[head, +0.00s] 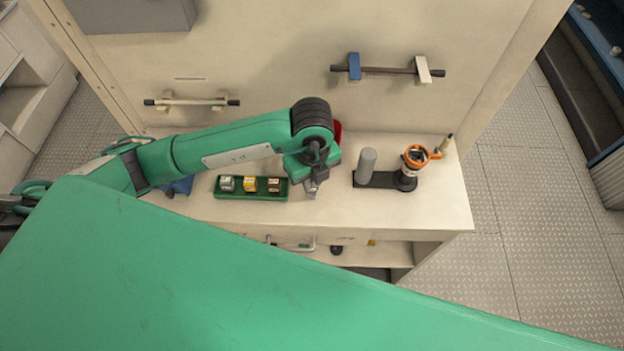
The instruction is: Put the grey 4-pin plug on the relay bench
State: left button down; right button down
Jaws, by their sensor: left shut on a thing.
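My left gripper (312,188) reaches in from the left and points down over the worktop, just right of the green tray. It is shut on a small grey thing, which looks like the grey 4-pin plug. The jaws hide most of it, and I cannot see its pins. The pale bench (435,205) lies below the gripper, against the back wall. I cannot tell whether the held thing touches the bench. My right gripper is not in view.
The green tray (212,194) holds a grey block (227,183), a yellow one (250,184) and a brown one (274,185). Right of the gripper are a grey cylinder (367,165) and an orange ring clamp (416,156) on a dark base. A red thing (338,131) stands behind the arm.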

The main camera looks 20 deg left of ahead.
pick_arm(q)
jog(key=shift+f, duration=1)
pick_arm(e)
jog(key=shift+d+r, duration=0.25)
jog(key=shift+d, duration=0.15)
pick_arm(q)
jog(key=shift+f, duration=0.15)
jog(key=c, duration=1.4)
grip_release()
jog(key=shift+o, duration=0.2)
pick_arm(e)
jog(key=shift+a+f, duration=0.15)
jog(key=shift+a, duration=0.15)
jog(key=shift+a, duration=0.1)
